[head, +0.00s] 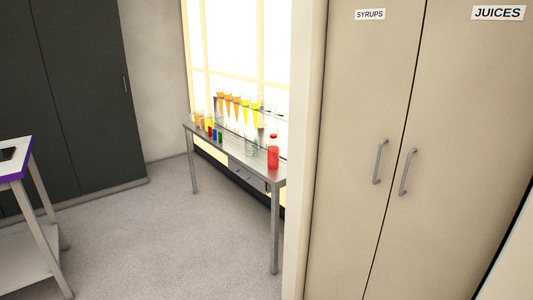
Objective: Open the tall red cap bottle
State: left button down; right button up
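A bottle of red liquid (273,154) stands upright on the near end of a narrow metal table (262,172) by the window. Neither of my grippers is in view.
Small coloured vials (214,133) and a rack of orange and yellow funnels (235,104) stand farther along the table. Tall beige cabinets (350,200) marked SYRUPS and JUICES are shut at right. A white cart (22,215) is at left. Grey floor (165,240) between is clear.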

aim_at(273, 147)
jog(key=i+j+z, duration=0.1)
jog(key=z, duration=0.5)
jog(key=i+j+z, duration=0.4)
jog(key=j, duration=0.25)
jog(key=i+j+z, duration=0.25)
jog(key=j, duration=0.15)
jog(key=j+z, duration=0.2)
jog(key=j, duration=0.2)
